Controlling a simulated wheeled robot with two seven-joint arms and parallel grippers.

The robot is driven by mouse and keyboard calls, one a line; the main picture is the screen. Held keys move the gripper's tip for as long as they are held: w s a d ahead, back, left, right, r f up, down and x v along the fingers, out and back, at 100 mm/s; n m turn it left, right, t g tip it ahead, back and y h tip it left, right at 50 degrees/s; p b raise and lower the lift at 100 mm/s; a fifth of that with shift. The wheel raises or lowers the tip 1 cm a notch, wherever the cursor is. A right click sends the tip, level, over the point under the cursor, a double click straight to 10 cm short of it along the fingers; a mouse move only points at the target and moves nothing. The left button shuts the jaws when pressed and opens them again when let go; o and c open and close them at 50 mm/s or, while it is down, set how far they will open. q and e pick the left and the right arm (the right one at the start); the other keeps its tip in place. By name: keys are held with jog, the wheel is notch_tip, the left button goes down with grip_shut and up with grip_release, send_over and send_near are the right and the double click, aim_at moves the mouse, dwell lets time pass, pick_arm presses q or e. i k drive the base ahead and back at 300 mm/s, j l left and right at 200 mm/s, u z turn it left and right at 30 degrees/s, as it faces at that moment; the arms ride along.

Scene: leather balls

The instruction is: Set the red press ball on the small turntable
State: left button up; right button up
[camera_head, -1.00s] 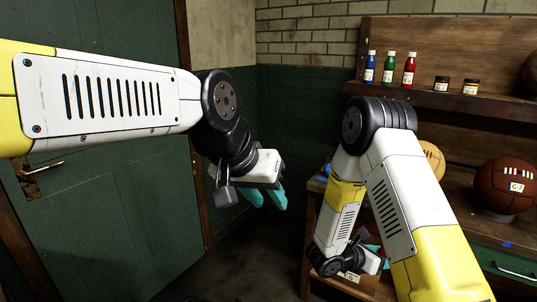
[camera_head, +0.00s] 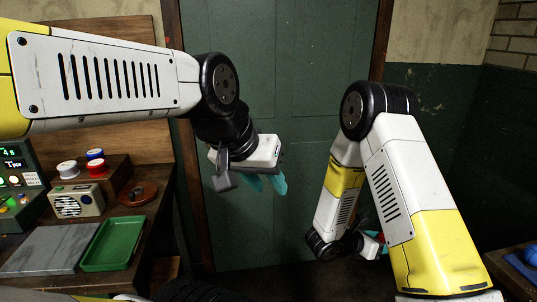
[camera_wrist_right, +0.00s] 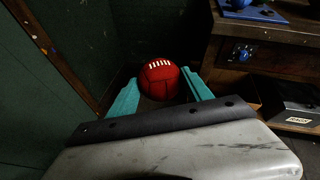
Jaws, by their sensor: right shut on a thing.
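The red press ball (camera_wrist_right: 158,80), with white laces, sits between the teal fingers of my right gripper (camera_wrist_right: 160,88) in the right wrist view; the gripper is shut on it. In the head view my right gripper (camera_head: 374,242) is low in front of the green door, with a sliver of red showing by it. A flat reddish-brown round disc (camera_head: 138,193) on the bench at the left looks like the small turntable; nothing rests on it. My left gripper (camera_head: 266,184) hangs in mid-air right of the bench, its teal fingers apart and empty.
The left bench holds a green tray (camera_head: 110,243), a grey slab (camera_head: 46,248), a small radio (camera_head: 76,201), several coloured spools (camera_head: 96,166) and a green instrument box (camera_head: 18,180). Another bench edge (camera_head: 515,270) is at the lower right. The floor between is clear.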

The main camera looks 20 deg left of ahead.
aim_at(139, 190)
jog(key=i+l+u, duration=0.1)
jog(key=u, duration=0.4)
jog(key=i+l+u, duration=0.15)
jog(key=u, duration=0.35)
jog(key=i+l+u, duration=0.1)
jog(key=u, duration=0.35)
jog(key=l+u, duration=0.3)
jog(key=u, duration=0.2)
jog(key=i, duration=0.05)
